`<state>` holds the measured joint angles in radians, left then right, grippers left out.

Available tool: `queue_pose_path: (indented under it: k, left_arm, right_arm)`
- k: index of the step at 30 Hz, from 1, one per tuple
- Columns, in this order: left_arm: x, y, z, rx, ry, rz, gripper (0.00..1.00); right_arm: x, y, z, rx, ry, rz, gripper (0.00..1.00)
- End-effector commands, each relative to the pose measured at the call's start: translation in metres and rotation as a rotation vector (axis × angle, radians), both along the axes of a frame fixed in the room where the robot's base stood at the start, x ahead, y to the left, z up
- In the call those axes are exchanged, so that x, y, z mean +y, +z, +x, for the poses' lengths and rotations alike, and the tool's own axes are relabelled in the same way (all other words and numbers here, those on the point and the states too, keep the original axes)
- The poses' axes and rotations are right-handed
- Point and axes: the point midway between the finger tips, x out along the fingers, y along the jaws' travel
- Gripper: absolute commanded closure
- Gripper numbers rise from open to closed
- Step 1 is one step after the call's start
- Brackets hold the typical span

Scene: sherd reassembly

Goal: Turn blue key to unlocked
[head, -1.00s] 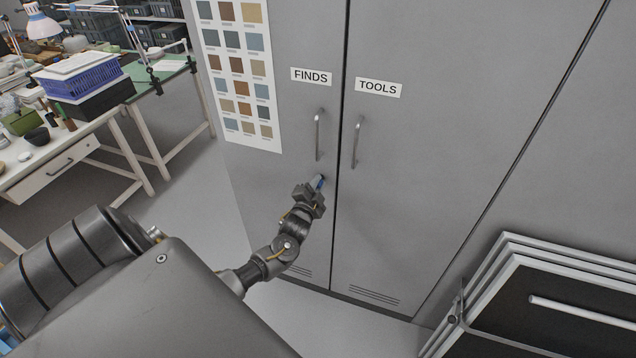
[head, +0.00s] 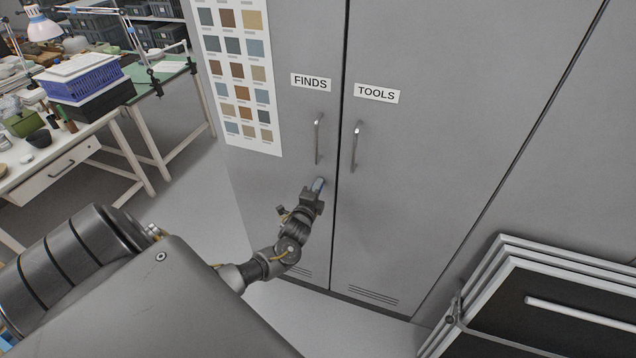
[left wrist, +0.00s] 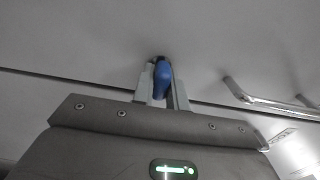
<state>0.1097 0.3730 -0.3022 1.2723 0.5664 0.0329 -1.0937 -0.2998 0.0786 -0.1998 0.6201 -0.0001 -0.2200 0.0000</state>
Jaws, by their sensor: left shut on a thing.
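The blue key (head: 318,184) is at the FINDS door (head: 285,200) of the grey cabinet, below that door's handle. My left gripper (head: 316,190) is at the key, close to the door face. In the left wrist view the blue key (left wrist: 162,80) sits between the two fingers of my left gripper (left wrist: 161,88), which are shut on its head. The key's head looks roughly in line with the fingers. The lock behind it is hidden, so I cannot tell whether it reads locked or unlocked. My right gripper is not in view.
The FINDS handle (head: 318,138) and the TOOLS handle (head: 356,146) stand out from the doors above the key. A colour chart (head: 240,75) hangs at left. Framed boards (head: 540,300) lean at lower right. A workbench (head: 60,165) stands at far left.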

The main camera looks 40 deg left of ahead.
Motion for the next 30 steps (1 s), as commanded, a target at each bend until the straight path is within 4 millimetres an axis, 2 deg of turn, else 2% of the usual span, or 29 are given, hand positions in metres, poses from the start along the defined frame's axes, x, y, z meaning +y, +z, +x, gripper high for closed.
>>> queue_pose_path:
  k: [12, 13, 18, 26, 30]
  left_arm:
    - [0.000, 0.000, 0.000, 0.002, -0.001, 0.008, 1.00]
    - [0.000, 0.000, 0.000, 0.002, -0.001, 0.008, 0.83]
    - [0.000, 0.000, 0.000, 0.001, -0.001, 0.007, 0.64]
    - [0.000, 0.000, -0.001, 0.002, 0.000, 0.007, 0.64]
    - [-0.004, -0.002, -0.013, 0.002, -0.001, 0.007, 0.64]
  right_arm:
    - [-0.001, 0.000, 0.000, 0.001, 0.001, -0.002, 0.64]
    - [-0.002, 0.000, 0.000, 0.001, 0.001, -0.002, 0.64]
    - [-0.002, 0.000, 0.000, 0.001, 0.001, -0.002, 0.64]
    - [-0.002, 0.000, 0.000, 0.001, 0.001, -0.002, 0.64]
    - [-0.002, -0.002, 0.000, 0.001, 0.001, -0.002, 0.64]
